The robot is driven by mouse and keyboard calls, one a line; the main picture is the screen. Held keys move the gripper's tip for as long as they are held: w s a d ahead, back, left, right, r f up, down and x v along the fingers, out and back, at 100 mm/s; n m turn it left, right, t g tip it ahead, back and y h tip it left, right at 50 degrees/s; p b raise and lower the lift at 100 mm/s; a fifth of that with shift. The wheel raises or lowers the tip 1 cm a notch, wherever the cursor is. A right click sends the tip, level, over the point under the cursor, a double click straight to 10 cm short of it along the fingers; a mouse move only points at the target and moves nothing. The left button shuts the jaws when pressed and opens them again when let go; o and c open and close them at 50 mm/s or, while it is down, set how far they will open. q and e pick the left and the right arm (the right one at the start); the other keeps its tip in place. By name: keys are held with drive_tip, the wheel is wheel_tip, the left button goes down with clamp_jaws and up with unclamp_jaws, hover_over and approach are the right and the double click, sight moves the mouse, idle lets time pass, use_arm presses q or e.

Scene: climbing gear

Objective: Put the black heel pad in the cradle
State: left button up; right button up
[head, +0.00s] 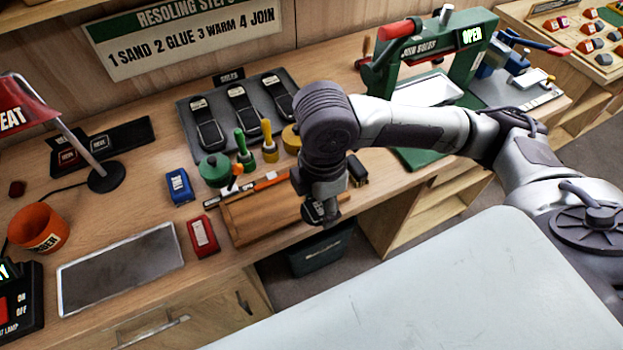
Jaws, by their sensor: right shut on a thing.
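My right gripper (322,207) points down at the front edge of the bench, over the right end of a wooden block-like holder (262,212) that looks like the cradle. It is shut on a small dark piece, apparently the black heel pad, mostly hidden by the fingers and wrist. I cannot tell whether the piece touches the wood. The cradle's right end is partly hidden by my arm. My left gripper is not in view.
Green, yellow and orange-handled tools (243,148) stand behind the cradle. A blue box (179,186) and a red box (202,236) lie to its left. Black soles (243,108) lie on a grey mat behind. A green press (440,60) stands back right. A grey plate (120,268) lies front left.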

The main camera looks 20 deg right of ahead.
drive_tip(key=w+a+f, duration=0.2)
drive_tip(key=w+f, duration=0.1)
drive_tip(key=w, duration=0.2)
drive_tip(key=p, duration=0.2)
hover_over(287, 200)
drive_tip(key=f, duration=0.3)
drive_tip(key=shift+s+f, duration=0.2)
drive_tip(key=shift+s, duration=0.05)
drive_tip(key=shift+w+f, duration=0.15)
drive_tip(key=shift+w, duration=0.1)
drive_tip(key=shift+f, duration=0.35)
wheel_tip(287, 200, down, 4)
drive_tip(key=shift+r+p, duration=0.25)
drive_tip(key=shift+p, duration=0.05)
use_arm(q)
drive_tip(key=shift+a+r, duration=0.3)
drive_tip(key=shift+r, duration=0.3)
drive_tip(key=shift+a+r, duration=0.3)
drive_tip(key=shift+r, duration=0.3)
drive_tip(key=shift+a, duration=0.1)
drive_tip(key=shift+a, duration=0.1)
use_arm(e)
drive_tip(key=o, duration=1.2)
drive_tip(key=shift+f, duration=0.1)
drive_tip(key=shift+c, duration=0.2)
